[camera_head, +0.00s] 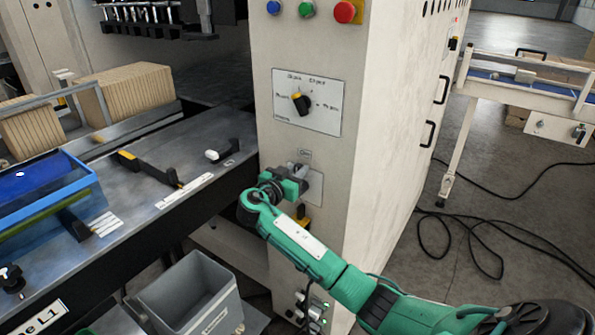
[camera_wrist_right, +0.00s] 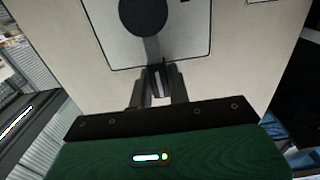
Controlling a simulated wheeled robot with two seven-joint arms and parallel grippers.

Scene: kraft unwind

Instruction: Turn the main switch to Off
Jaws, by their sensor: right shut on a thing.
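The main switch sits on a light plate (camera_head: 314,188) on the cream cabinet front, below the selector panel. A label above the plate seems to read "On". In the right wrist view the switch shows as a dark round hub (camera_wrist_right: 143,16) with a grey lever (camera_wrist_right: 153,50) pointing down in the picture. My right gripper (camera_head: 297,178) is at the plate and hides most of the switch in the head view. In the wrist view its fingers (camera_wrist_right: 158,85) are shut on the lever's end. My left gripper is not in view.
A selector knob (camera_head: 301,103) on a white panel and blue, green and red buttons (camera_head: 345,12) are above. A metal work table (camera_head: 140,195) stands left, with a grey bin (camera_head: 190,295) below. Cables (camera_head: 480,235) lie on the floor to the right.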

